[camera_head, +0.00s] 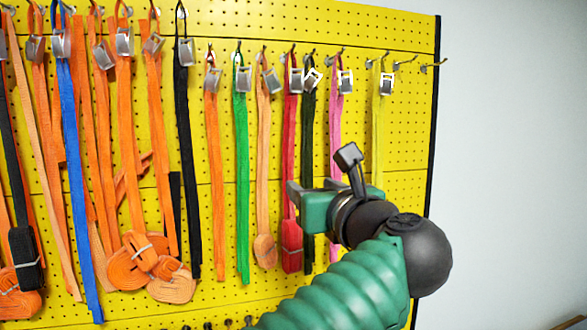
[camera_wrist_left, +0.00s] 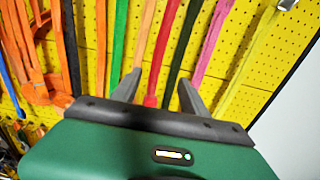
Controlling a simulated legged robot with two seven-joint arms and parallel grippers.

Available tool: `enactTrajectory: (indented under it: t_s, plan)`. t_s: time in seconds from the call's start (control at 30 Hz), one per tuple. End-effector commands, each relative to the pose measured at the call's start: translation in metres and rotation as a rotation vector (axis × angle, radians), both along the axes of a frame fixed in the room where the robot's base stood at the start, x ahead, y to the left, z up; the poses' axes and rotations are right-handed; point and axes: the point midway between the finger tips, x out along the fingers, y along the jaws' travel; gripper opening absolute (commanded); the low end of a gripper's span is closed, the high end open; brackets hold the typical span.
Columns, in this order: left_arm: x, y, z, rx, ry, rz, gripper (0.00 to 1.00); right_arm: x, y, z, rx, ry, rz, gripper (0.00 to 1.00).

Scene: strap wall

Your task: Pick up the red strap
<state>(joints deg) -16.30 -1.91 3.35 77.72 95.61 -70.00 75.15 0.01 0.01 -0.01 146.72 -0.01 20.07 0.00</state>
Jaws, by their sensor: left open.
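The red strap (camera_head: 289,130) hangs by its metal buckle from a hook on the yellow pegboard, with a bundled lower end (camera_head: 291,247). My left gripper (camera_head: 292,197) is at the strap's middle height and covers part of it. In the left wrist view, the open fingers of my left gripper (camera_wrist_left: 160,92) point at the board. The red strap (camera_wrist_left: 164,52) and the dark strap (camera_wrist_left: 187,50) both appear between the fingers. I cannot tell how deep the red strap sits between them. My right gripper is not in view.
A peach strap (camera_head: 263,150) hangs just left of the red one, and a dark green-black strap (camera_head: 308,130) just right. A pink strap (camera_head: 335,130) and a yellow strap (camera_head: 377,140) hang further right. Bare hooks (camera_head: 432,66) are at the right edge of the pegboard (camera_head: 410,120).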

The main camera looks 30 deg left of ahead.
Motion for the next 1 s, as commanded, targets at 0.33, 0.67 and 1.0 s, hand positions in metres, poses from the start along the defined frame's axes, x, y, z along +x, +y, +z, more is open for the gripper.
enactTrajectory:
  t_s: [0.33, 0.67, 1.0]
  plan:
    - [0.045, 0.053, 0.004, 0.006, 0.002, 0.0, 0.52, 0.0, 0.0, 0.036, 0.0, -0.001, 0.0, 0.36]
    - [0.08, 0.091, 0.004, 0.007, 0.005, 0.001, 0.52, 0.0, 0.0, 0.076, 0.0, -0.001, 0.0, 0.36]
    - [0.081, 0.095, 0.0, 0.006, 0.001, -0.002, 0.41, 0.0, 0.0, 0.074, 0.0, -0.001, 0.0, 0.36]
